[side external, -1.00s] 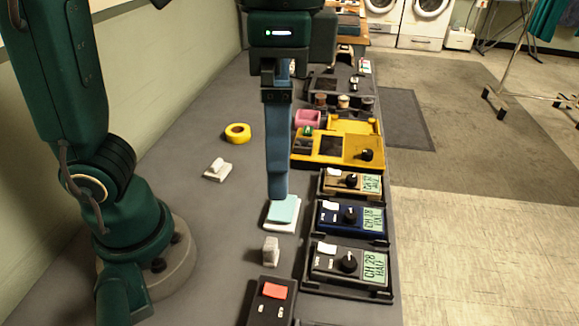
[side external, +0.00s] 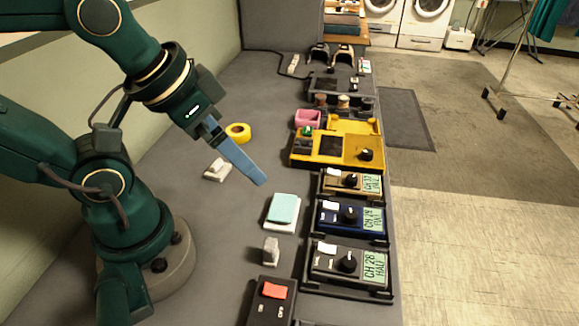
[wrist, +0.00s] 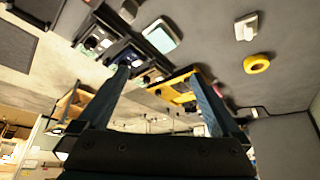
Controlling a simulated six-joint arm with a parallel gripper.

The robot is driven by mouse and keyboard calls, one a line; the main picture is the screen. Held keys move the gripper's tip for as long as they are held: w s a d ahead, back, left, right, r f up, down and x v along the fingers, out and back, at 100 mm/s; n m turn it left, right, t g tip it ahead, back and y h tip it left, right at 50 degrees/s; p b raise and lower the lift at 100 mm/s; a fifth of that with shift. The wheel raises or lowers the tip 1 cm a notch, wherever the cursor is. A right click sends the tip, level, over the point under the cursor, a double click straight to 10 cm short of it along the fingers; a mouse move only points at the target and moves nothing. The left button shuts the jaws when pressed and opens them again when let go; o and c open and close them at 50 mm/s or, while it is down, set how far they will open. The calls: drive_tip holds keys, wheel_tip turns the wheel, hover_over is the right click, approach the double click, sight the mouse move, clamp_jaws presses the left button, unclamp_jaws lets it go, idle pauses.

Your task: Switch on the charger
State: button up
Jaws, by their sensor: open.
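A black box (side external: 268,305) with a red rocker (side external: 274,290) and small white marks stands at the near edge of the side view, partly cut off. It looks like a switch box; I cannot tell for sure that it is the charger. Three handsets, tan (side external: 349,182), blue (side external: 349,217) and black (side external: 347,262), sit in black cradles in a row behind it, each with a knob and green display. My gripper (side external: 262,182) is tilted and empty above the table, well behind the black box. In the wrist view, my gripper (wrist: 160,72) has its two blue fingers apart.
A pale blue pad on a white base (side external: 284,209) and a small grey block (side external: 270,250) lie left of the cradles. A white piece (side external: 217,170) and yellow tape roll (side external: 238,132) lie farther back. A yellow unit (side external: 338,150) and pink box (side external: 308,118) stand beyond the handsets.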

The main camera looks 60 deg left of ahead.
drive_tip(key=c, duration=0.9)
drive_tip(key=shift+s+m, duration=0.1)
drive_tip(key=shift+m, duration=0.4)
drive_tip(key=c, duration=0.5)
drive_tip(key=shift+s+d+m, duration=0.1)
drive_tip(key=shift+s+m, duration=0.05)
drive_tip(key=shift+m, duration=0.45)
clamp_jaws()
drive_tip(key=d+r+m+g+h, duration=0.2)
drive_tip(key=d+m+g, duration=0.6)
drive_tip(key=m, duration=1.6)
drive_tip(key=shift+w+d+m, duration=0.4)
drive_tip(key=shift+w+d, duration=0.05)
drive_tip(key=shift+d, duration=0.6)
